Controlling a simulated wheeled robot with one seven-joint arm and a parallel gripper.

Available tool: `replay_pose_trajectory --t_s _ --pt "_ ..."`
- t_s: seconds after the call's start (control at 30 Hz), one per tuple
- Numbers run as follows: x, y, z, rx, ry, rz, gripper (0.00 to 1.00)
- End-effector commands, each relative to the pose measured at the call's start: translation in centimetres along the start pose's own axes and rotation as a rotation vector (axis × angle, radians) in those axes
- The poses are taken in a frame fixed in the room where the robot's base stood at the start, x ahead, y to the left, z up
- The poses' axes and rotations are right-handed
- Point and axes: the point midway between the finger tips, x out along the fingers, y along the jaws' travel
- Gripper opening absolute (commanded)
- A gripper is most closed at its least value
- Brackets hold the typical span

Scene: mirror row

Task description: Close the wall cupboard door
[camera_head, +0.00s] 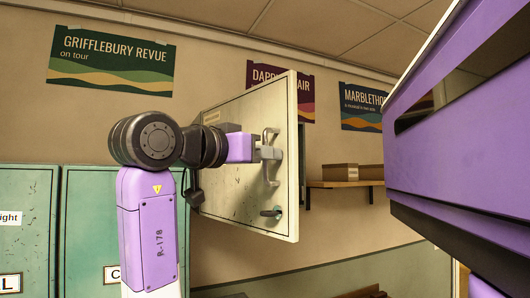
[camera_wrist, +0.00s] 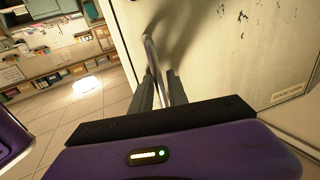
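The wall cupboard door (camera_head: 240,190) is a pale, scuffed panel standing open in the head view, its thick edge towards the right. It fills the right side of the wrist view (camera_wrist: 240,50). A metal bar handle (camera_head: 271,177) stands near its right edge, with a small lock or lever (camera_head: 270,212) below. My gripper (camera_head: 270,152) is at the handle. In the wrist view, the fingers of my gripper (camera_wrist: 161,80) stand close together on both sides of the handle bar (camera_wrist: 152,55) and appear shut on it. The cupboard's inside is mostly hidden behind the door.
A large purple panel (camera_head: 460,130) fills the right of the head view. Green lockers (camera_head: 85,215) stand at the left. A shelf (camera_head: 345,184) with boxes (camera_head: 340,172) is on the wall right of the door. The wrist view shows open tiled floor (camera_wrist: 75,115) at the left.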

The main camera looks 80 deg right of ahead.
Motion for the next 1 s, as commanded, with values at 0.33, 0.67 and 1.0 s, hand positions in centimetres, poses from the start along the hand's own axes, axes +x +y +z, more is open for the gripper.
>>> replay_pose_trajectory --t_s 0.33,0.67,1.0 --pt "-0.04 -0.01 0.02 0.0 0.0 0.0 0.0" --pt "-0.05 -0.02 0.02 0.0 0.0 0.0 0.0" --pt "-0.05 -0.02 0.01 -0.001 0.0 0.0 0.0"
